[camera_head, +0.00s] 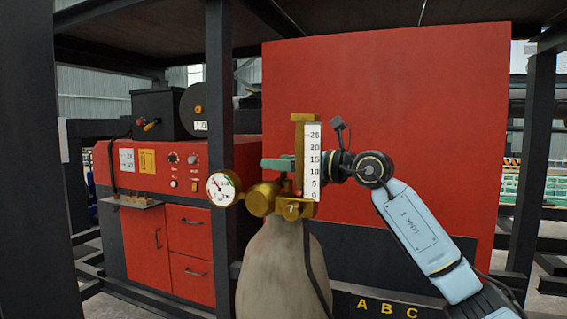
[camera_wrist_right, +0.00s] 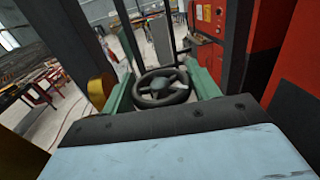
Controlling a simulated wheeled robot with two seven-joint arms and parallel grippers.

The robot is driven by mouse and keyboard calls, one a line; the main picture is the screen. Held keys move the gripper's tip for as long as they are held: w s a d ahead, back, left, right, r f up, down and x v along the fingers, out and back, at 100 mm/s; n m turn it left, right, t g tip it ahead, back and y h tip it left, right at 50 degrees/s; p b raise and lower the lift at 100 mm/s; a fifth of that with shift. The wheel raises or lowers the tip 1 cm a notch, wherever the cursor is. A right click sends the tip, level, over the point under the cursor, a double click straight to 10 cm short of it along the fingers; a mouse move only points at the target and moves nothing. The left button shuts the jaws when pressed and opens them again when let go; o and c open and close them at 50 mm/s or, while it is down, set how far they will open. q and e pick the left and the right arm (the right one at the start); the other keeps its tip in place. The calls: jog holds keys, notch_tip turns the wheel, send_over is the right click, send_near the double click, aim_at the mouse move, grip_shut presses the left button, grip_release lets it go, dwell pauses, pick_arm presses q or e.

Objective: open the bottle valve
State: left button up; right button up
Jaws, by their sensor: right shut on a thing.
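The gas bottle (camera_head: 281,265) is a beige cylinder standing upright in the head view, with a brass valve and regulator (camera_head: 263,198) on top. The black valve handwheel (camera_wrist_right: 162,98) shows in the right wrist view between the green fingers of my right gripper (camera_wrist_right: 163,90). The fingers are closed on opposite sides of the wheel. In the head view, a green finger of the right gripper (camera_head: 279,164) shows above the brass body, partly behind the flow gauge; the wheel cannot be made out there. My left gripper is not in view.
A round pressure gauge (camera_head: 221,189) sits left of the valve, and a scaled flow gauge (camera_head: 310,162) stands right of it. A dark post (camera_head: 219,90) rises close behind the pressure gauge. A red panel (camera_head: 420,110) and red machine (camera_head: 165,175) stand behind.

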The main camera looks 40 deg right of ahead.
jog(key=shift+y, duration=0.3)
jog(key=n+g+y+p, duration=0.1)
jog(key=n+g+y, duration=0.1)
jog(key=y, duration=0.1)
jog(key=shift+r+n, duration=0.15)
jog(key=shift+n, duration=0.25)
jog(key=n+g+y+p, duration=0.1)
jog(key=y, duration=0.1)
jog(key=shift+r+n+g+y, duration=0.1)
jog(key=shift+n+g+y, duration=0.2)
jog(key=n+g+y+p, duration=0.4)
jog(key=g+p, duration=0.1)
jog(key=shift+r, duration=0.1)
jog(key=shift+f+n+g+y+p, duration=0.2)
jog(key=shift+n+g+y+p, duration=0.5)
jog(key=shift+n+g+p, duration=0.9)
jog(key=shift+g+b, duration=0.45)
jog(key=shift+g, duration=0.15)
jog(key=shift+f+n+g, duration=0.15)
jog(key=shift+n+g, duration=0.35)
jog(key=shift+g, duration=0.2)
jog(key=o, duration=1)
jog(key=shift+c, duration=0.2)
